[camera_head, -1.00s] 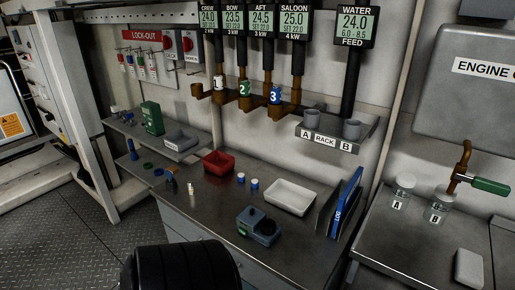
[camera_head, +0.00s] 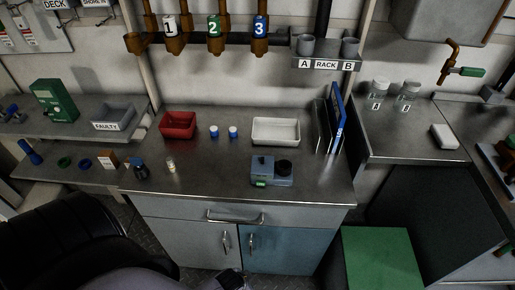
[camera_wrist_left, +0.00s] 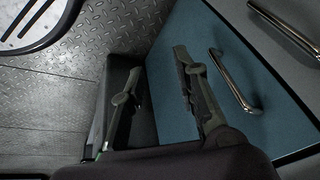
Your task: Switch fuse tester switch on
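A green upright box (camera_head: 53,100) with small controls on its face stands on the left shelf. A blue-grey box (camera_head: 271,171) with a dark round part on top and a green label stands at the counter's front. Neither label is legible, so I cannot tell for certain which is the fuse tester, and I cannot make out the switch's position. My left gripper (camera_wrist_left: 158,62) is open and empty, its fingers apart in front of the blue cabinet door. Part of it seems to show at the head view's bottom edge (camera_head: 232,280). My right gripper is not in view.
A grey FAULTY tray (camera_head: 112,117) sits beside the green box. The counter holds a red tray (camera_head: 178,125), two blue-and-white pots, a white tray (camera_head: 276,131) and upright folders (camera_head: 336,120). A green-topped block (camera_head: 380,258) stands at lower right. The counter's middle is clear.

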